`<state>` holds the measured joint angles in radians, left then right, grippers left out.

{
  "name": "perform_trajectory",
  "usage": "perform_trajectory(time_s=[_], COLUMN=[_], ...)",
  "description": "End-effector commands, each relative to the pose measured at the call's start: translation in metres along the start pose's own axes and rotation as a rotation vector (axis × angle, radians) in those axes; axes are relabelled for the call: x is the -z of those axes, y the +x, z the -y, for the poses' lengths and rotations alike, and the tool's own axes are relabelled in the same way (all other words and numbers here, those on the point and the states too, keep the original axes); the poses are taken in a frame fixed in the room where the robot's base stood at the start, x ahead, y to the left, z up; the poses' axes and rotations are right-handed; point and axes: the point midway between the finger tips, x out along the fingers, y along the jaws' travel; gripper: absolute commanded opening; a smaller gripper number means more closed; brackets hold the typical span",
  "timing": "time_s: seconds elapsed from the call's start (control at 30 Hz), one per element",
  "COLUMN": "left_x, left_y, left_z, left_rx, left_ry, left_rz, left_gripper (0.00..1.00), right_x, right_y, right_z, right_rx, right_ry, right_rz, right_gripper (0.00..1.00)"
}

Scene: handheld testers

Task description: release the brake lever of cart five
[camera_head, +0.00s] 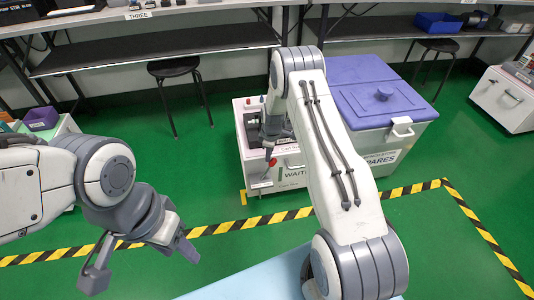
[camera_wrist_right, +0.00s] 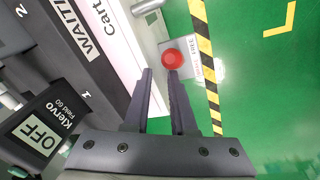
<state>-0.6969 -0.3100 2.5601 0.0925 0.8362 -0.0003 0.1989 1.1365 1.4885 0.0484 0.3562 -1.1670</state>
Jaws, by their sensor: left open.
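A red knob (camera_head: 272,162) of the brake lever is on the cart's near side, above a small plate. The red knob (camera_wrist_right: 173,58) also shows beside a plate reading FREE (camera_wrist_right: 194,45). My right gripper (camera_wrist_right: 160,71) is open and empty, its fingertips just short of the knob. My left gripper (camera_head: 140,264) is open and empty, away from the cart.
A purple-lidded SPARES bin (camera_head: 380,100) stands right of the cart. Black stools (camera_head: 174,68) and shelved benches (camera_head: 150,50) line the back. Yellow-black floor tape (camera_head: 225,226) runs in front. In the right wrist view a Klervo tester (camera_wrist_right: 45,128) reads OFF.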

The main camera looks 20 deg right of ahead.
Motion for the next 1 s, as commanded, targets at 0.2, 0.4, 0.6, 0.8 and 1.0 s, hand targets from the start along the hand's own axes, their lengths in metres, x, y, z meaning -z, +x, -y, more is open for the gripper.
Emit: perform_trajectory(time_s=[0.2,0.4,0.6,0.8,1.0], left_x=[0.000,0.000,0.000,0.001,0.002], left_y=[0.002,0.001,-0.007,-0.023,-0.036], left_z=[0.000,0.000,-0.001,-0.002,-0.003], left_rx=[0.000,0.000,0.000,0.000,0.000], left_ry=[0.000,0.000,0.000,0.000,0.000], left_rz=[0.000,0.000,0.000,0.000,0.000], left_gripper=[0.50,0.50,0.50,0.50,0.50], right_x=[-0.017,-0.015,0.000,0.009,-0.012], right_y=[0.008,0.008,-0.003,-0.032,-0.065], right_z=[0.004,0.004,0.003,-0.005,-0.015], right_rx=[0.019,0.019,0.011,0.002,0.000], right_ry=[0.003,0.002,0.002,0.015,0.007], right_rz=[0.019,0.018,0.014,0.007,0.003], right_gripper=[0.00,0.00,0.00,0.00,0.00])
